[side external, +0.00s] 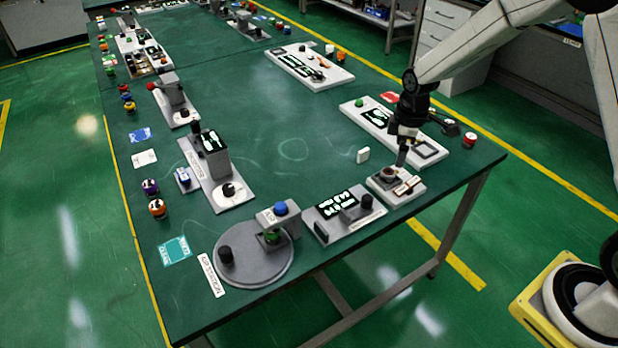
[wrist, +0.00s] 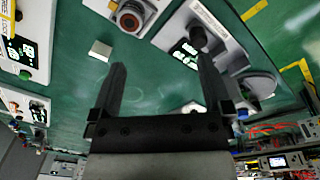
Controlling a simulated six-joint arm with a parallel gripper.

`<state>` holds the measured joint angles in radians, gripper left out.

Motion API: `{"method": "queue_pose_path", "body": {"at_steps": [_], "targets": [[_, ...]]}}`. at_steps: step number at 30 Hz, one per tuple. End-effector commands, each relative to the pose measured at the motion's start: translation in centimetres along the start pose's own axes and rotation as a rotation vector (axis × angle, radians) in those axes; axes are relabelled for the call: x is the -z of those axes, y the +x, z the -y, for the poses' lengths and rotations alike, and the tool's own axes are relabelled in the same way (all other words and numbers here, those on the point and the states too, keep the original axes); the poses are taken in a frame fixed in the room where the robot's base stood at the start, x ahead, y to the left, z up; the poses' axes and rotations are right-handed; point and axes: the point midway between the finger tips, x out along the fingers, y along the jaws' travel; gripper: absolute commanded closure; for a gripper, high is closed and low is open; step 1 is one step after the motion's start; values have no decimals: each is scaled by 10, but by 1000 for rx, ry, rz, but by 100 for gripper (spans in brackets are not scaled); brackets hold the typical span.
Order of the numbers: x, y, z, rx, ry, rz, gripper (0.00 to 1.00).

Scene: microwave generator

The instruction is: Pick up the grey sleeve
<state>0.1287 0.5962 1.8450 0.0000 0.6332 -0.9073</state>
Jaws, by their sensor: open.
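My gripper (side external: 402,152) points down above the right part of the green table, near a small grey fixture. In the wrist view its two dark fingers (wrist: 160,66) are spread wide, with nothing between them. I cannot single out the grey sleeve with certainty. The small fixture (side external: 410,198) holds a round, dark reddish part (side external: 388,173); in the wrist view this part (wrist: 130,18) shows as a ringed round piece near the top edge. A small pale block (side external: 363,155) lies loose on the table; it also shows in the wrist view (wrist: 100,50).
A station with a display and black knob (side external: 345,214) stands left of the small fixture. A round grey turntable (side external: 250,262) is at the front. A long white plate (side external: 352,112) lies behind my gripper. The table's middle (side external: 290,120) is clear.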

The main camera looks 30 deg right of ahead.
Motion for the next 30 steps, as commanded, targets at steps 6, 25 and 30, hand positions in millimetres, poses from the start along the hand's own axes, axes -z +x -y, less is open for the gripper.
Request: {"method": "queue_pose_path", "body": {"at_steps": [6, 25, 30], "targets": [[7, 30, -36, 37, -193, 24, 0], [9, 58, -54, 61, -321, 34, 0], [8, 71, -54, 60, -321, 33, 0]]}}
